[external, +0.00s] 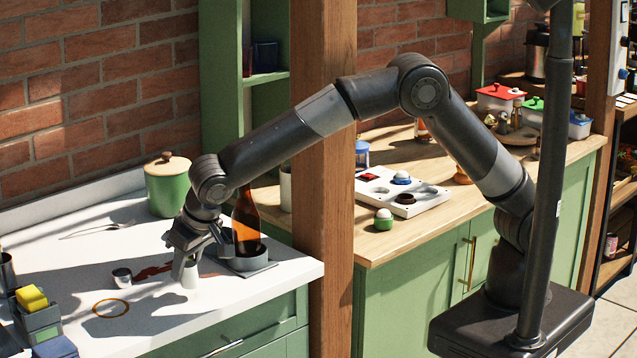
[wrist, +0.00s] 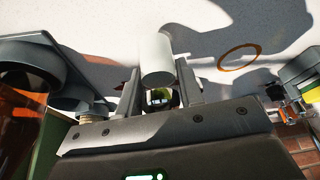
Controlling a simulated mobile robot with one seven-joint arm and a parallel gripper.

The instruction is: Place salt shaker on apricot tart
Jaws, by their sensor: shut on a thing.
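My gripper (external: 186,262) is over the white counter at the left, fingers pointing down. It is shut on a plain pale cylinder, which I take as the salt shaker (external: 189,277). In the wrist view the salt shaker (wrist: 157,62) sticks out between the two fingers of my gripper (wrist: 160,75). I cannot tell whether its lower end touches the counter. No apricot tart can be made out for certain. A thin orange ring (external: 128,306) lies flat on the counter, left of and nearer than the gripper; it also shows in the wrist view (wrist: 221,61).
A brown bottle (external: 246,222) stands in a grey round holder (external: 247,266) close beside the gripper. A caddy with a yellow sponge (external: 31,298) stands at left. A wooden post (external: 330,230) borders the counter.

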